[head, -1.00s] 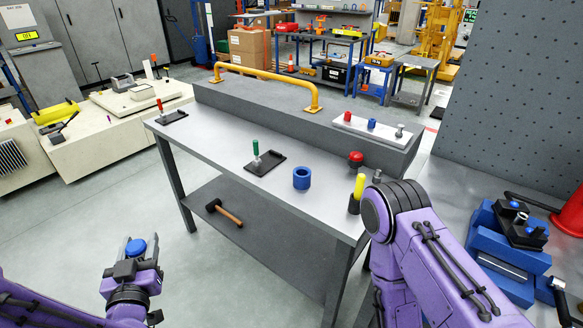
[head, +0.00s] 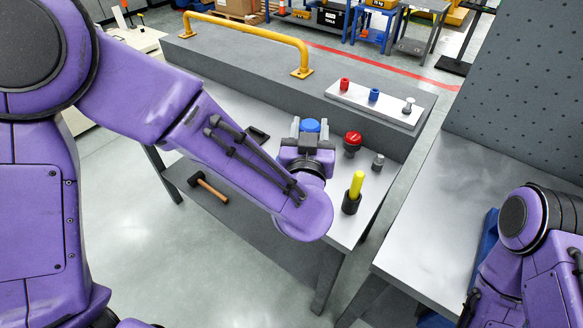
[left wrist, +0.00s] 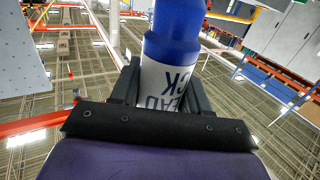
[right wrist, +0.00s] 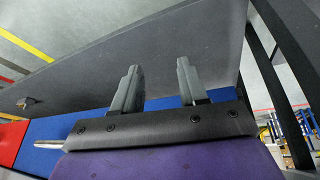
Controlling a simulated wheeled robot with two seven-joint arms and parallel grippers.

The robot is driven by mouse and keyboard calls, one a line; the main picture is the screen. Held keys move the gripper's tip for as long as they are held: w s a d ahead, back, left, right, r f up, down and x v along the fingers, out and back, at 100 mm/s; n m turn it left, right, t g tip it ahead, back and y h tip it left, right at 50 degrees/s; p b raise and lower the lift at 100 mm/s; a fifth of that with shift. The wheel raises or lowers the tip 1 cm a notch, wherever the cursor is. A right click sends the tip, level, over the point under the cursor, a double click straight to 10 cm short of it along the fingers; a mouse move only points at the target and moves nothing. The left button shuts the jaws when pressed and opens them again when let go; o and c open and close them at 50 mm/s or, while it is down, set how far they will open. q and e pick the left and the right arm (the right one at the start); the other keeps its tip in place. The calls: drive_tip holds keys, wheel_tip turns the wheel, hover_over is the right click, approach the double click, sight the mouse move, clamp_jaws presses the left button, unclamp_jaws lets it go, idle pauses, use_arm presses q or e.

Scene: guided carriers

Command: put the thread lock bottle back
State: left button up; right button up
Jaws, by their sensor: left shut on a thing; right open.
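The thread lock bottle (left wrist: 170,75) has a blue body with a white lettered label and fills the middle of the left wrist view. In the head view its blue cap (head: 310,125) shows between the jaws. My left gripper (head: 309,136) is shut on the bottle, over the bench (head: 340,228) near the low grey step. The bottle's lower part is hidden in the head view, so I cannot tell its height above the bench. My right gripper (right wrist: 156,72) is open and empty; it is out of the head view, below my right arm.
A red-topped piece (head: 352,140), a small metal piece (head: 377,162) and a yellow stick in a dark cup (head: 350,204) stand right of the left gripper. Behind are a white plate (head: 345,93) with small pegs and a yellow rail (head: 250,33).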

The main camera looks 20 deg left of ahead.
use_arm(q)
drive_tip(key=w+a+f+p, duration=0.1)
drive_tip(key=w+a+f, duration=0.1)
drive_tip(key=w+f, duration=0.1)
drive_tip(key=w+a+f+p, duration=0.1)
drive_tip(key=w+a+f, duration=0.1)
drive_tip(key=f, duration=0.3)
drive_tip(key=w+a+f+p, duration=0.1)
drive_tip(key=w+a+f, duration=0.2)
drive_tip(key=f, duration=0.1)
drive_tip(key=shift+w+a+p, duration=0.2)
drive_tip(key=shift+w+p, duration=0.1)
drive_tip(key=o, duration=1.1)
drive_tip(key=shift+c, duration=0.2)
drive_tip(key=s+d+b, duration=0.2)
drive_tip(key=s+b, duration=0.2)
drive_tip(key=s, duration=0.7)
drive_tip(key=shift+s+d+r, duration=0.15)
drive_tip(key=shift+s+d, duration=0.05)
drive_tip(key=shift+s, duration=0.2)
